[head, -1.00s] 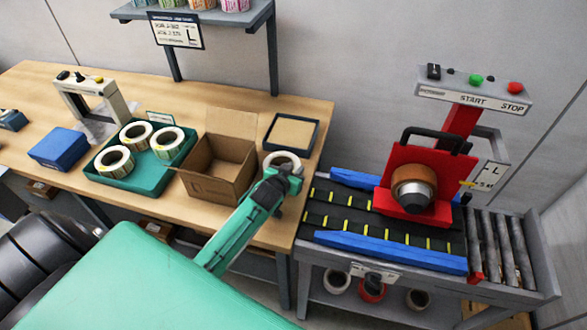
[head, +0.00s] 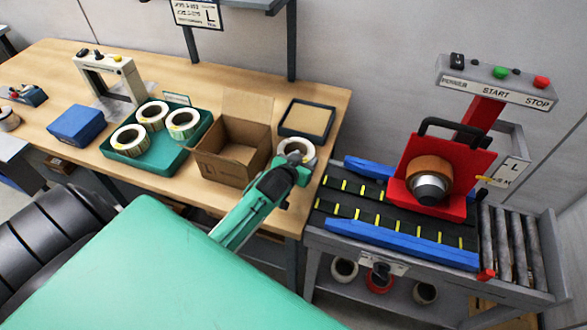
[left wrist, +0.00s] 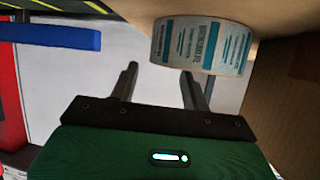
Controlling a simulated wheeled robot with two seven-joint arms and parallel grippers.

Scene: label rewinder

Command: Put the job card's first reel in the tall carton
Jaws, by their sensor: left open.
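My left gripper (head: 293,172) is open and empty, in front of a single white reel (head: 304,147) on the wooden table. In the left wrist view the two fingers (left wrist: 158,80) point toward this reel (left wrist: 200,46), which shows a teal-printed label; it lies off to the right of the gap, not between the fingers. The open brown carton (head: 225,168) stands just left of the gripper. Three more reels (head: 152,116) lie in a green tray (head: 150,165) left of the carton. A printed card (head: 197,13) hangs from the shelf; its small text is unreadable. My right gripper is out of view.
A dark-rimmed tray (head: 307,119) lies behind the single reel. A blue box (head: 77,124) and a white frame stand (head: 110,72) are at the left. The rewinder (head: 440,175) with its blue-edged conveyor stands right of the table edge.

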